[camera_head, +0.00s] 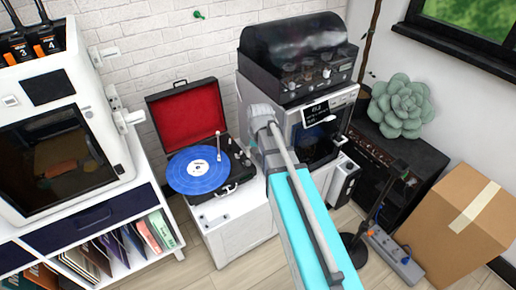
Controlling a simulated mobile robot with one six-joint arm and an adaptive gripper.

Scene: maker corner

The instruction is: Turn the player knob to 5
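A suitcase record player (215,192) with an open red-lined lid (188,116) stands on a white cabinet left of centre. A blue record (202,170) lies on it, with a tonearm (219,147) at its right. Small dark controls (245,157) show at the player's right edge; they are too small to read a knob setting. My arm, grey and turquoise, rises from the bottom centre and passes just right of the player.
A white machine (290,122) with a small display carries a black device (310,93) with knobs and a dark hood, right of the player. A white box-shaped machine (25,130) stands on the left shelf. A cardboard box (455,232) and power strip (395,258) occupy the right floor.

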